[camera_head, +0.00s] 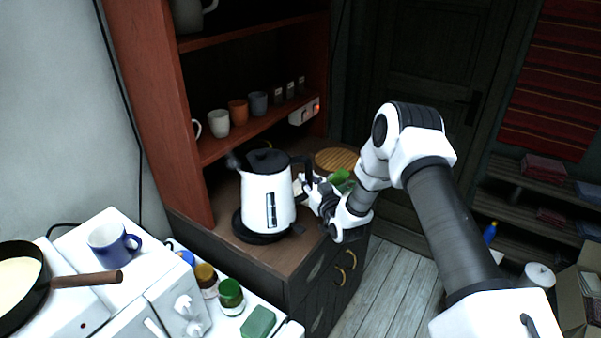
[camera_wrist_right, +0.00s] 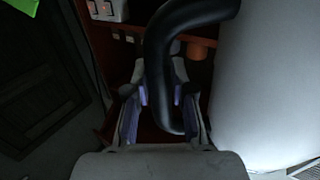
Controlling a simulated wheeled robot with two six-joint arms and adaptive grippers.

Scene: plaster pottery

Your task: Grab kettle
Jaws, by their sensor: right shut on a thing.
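The white kettle (camera_head: 268,203) with a black lid and black handle stands upright on its dark round base (camera_head: 240,228) on the wooden cabinet top. My right gripper (camera_head: 306,189) is at the handle on the kettle's right side. In the right wrist view the black handle (camera_wrist_right: 158,70) passes between the two fingers of the gripper (camera_wrist_right: 162,105), which is shut on it. The white kettle body (camera_wrist_right: 265,85) fills the right of that view. My left gripper is not in view.
A shelf with several cups (camera_head: 238,111) rises behind the kettle. A white power strip (camera_head: 304,111) is on the shelf's right end. A cutting board (camera_head: 337,158) lies behind my gripper. A stove with a pan (camera_head: 22,283), blue mug (camera_head: 113,243) and jars (camera_head: 230,294) is at left front.

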